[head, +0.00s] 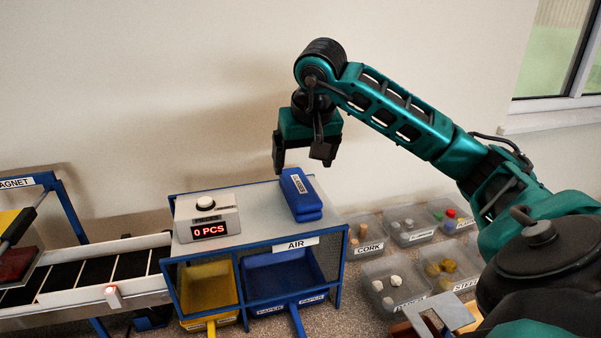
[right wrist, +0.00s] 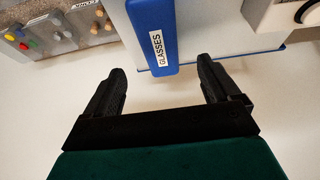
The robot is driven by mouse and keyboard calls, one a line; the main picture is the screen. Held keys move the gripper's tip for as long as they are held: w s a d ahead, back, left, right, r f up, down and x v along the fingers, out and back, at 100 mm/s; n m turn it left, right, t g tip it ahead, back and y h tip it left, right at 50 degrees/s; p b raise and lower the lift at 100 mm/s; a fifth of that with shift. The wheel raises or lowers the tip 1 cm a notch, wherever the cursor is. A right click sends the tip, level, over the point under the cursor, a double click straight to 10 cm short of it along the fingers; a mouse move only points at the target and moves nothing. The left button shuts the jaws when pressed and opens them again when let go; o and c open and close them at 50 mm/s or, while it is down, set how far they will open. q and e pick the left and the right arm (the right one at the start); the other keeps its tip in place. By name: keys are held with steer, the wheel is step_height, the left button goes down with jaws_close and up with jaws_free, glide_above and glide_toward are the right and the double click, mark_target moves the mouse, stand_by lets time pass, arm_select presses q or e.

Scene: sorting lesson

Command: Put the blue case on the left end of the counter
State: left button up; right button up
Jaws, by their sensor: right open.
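The blue case (head: 301,194), labelled GLASSES, lies on the right part of the grey top of a blue-framed stand (head: 252,215). In the right wrist view, the case (right wrist: 152,35) points its near end at the gap between my fingers. My right gripper (head: 303,160) is open and empty, above the far end of the case. In the right wrist view, its fingers (right wrist: 161,70) stand apart on either side of that end, not visibly touching it. The speckled worktop (head: 345,322) shows below the stand. My left gripper is not in view.
A box reading 0 PCS (head: 207,225) stands left of the case on the same top. Yellow (head: 208,287) and blue (head: 283,278) bins sit underneath. A conveyor (head: 90,272) is at left. Labelled clear trays (head: 366,246) with small pieces stand at right.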

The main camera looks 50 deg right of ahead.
steer(key=d+v, duration=0.1)
steer(key=v, duration=0.2)
steer(key=m+b, duration=0.6)
steer(key=m, duration=3)
glide_above(299, 184)
steer(key=s+a, duration=0.1)
steer(key=s, duration=0.1)
step_height(299, 184, down, 5)
steer(key=shift+a+f, duration=0.1)
steer(key=shift+a, duration=0.05)
steer(key=shift+w+f, duration=0.2)
steer(key=shift+f, duration=0.25)
steer(key=b+x, duration=0.1)
steer(key=x, duration=0.3)
steer(key=shift+d+f, duration=0.2)
steer(key=shift+d, duration=0.05)
steer(key=shift+w+f, duration=0.15)
steer(key=shift+f, duration=0.15)
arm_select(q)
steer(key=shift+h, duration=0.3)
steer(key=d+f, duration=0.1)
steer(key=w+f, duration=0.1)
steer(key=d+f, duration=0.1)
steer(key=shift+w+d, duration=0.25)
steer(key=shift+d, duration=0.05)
